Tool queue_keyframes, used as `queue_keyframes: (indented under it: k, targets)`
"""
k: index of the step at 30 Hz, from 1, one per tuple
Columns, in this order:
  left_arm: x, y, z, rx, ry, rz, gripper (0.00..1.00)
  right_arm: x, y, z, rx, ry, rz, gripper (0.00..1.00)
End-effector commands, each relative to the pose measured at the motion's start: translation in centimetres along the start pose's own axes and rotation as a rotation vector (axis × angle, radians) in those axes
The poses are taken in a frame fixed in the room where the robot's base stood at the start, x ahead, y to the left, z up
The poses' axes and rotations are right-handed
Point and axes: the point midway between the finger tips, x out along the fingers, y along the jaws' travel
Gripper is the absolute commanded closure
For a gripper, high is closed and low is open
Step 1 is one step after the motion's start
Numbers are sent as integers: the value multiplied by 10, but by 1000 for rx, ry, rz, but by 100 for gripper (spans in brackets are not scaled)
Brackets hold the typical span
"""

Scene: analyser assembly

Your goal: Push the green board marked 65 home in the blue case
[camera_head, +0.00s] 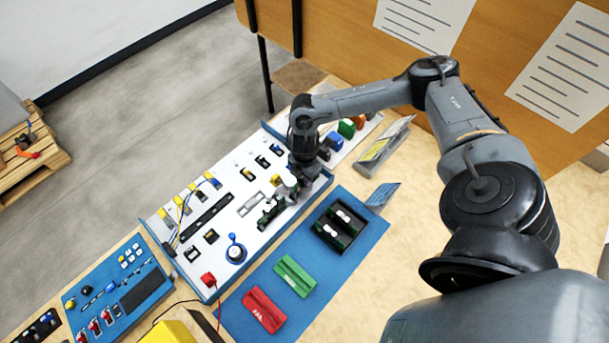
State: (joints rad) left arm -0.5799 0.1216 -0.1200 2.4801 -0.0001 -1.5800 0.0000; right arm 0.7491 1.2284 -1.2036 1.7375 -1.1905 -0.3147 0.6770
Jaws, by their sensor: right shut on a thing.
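The blue case (212,292) is a long tray with blue walls and a white panel inside, set with several small modules. My right gripper (287,188) is over the right part of this panel, pointing down. It is shut on a dark green board (268,213), which sits at the panel near the case's front wall. The number on the board is too small to read, and the gripper hides part of it. I cannot tell how deep the board sits. My left gripper is out of view.
A blue mat (318,288) in front of the case holds a green block (295,276), a red block (264,309) and a black holder (330,238). A blue control panel (119,317) stands at the left. Leaflet stands (384,146) are at the right, below a wooden partition.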

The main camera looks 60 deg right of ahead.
Motion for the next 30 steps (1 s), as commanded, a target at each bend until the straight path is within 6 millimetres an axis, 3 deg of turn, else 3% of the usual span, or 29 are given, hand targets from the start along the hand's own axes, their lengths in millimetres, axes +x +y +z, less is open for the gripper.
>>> queue_keyframes:
  k: [11, 12, 17, 23, 26, 30]
  targets:
    - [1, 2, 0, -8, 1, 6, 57, 3, 0, 0, 0, 0, 0, 100]
    - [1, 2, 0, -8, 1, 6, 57, 3, 0, 0, 0, 0, 1, 71]
    - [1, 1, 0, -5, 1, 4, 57, 3, 0, 0, 0, 1, 0, 47]
    - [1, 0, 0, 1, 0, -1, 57, 3, 0, 0, 0, 0, 0, 47]
    - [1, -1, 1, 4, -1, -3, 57, 3, 0, 0, 0, 0, 0, 32]
    - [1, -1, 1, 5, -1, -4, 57, 3, 0, 0, 0, 0, 0, 30]
